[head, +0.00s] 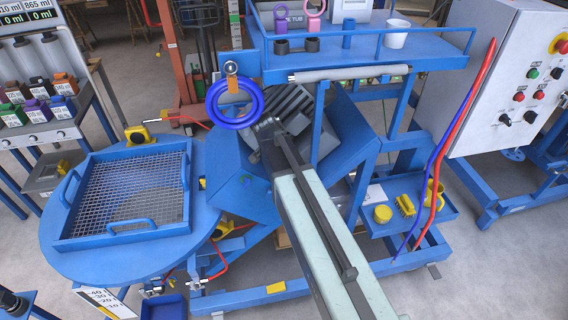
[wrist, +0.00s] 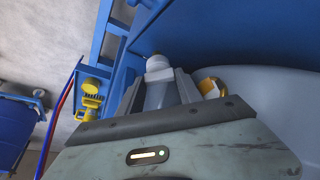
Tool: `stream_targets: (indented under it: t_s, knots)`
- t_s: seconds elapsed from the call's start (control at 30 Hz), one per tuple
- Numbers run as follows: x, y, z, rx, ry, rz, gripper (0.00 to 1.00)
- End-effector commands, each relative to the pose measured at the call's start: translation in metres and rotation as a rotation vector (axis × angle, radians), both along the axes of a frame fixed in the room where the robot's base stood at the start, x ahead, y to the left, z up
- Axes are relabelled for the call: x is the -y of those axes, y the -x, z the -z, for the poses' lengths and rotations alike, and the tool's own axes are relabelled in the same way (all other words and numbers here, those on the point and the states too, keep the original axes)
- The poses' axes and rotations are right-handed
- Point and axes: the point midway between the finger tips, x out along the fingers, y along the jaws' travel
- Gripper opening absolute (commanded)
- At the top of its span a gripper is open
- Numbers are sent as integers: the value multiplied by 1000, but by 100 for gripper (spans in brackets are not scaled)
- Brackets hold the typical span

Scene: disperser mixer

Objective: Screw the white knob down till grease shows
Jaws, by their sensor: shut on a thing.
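The white knob (wrist: 157,63) shows in the wrist view as a small pale cap at the top of a grey, rounded body. My gripper (wrist: 160,83) has its two grey fingers on either side of this body, with the pale cap standing out past the fingertips. It is shut on the knob piece. I cannot tell where the knob ends and the grey body begins. A brass-coloured fitting (wrist: 212,87) is just right of the right finger. No grease can be made out. In the head view my arm hides the fingertips and the knob, in front of the blue machine housing (head: 239,188).
A blue mesh tray (head: 128,226) lies on the round blue table at left. A blue ring (head: 235,117) hangs close to my arm. A blue shelf (head: 440,60) is above, and a tray with yellow items (head: 405,206) is at right. Red and blue hoses hang beside it.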

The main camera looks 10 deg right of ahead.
Motion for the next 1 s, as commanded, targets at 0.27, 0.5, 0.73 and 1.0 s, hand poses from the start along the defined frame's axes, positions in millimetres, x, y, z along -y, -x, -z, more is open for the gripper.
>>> stream_targets:
  t_s: [0.27,0.5,0.73,1.0]
  knots:
    - [-1,0,0,-2,-2,24,1]
    - [0,0,0,-1,-3,23,1]
    - [0,0,0,-1,-2,23,64]
    - [1,1,0,1,-1,-21,64]
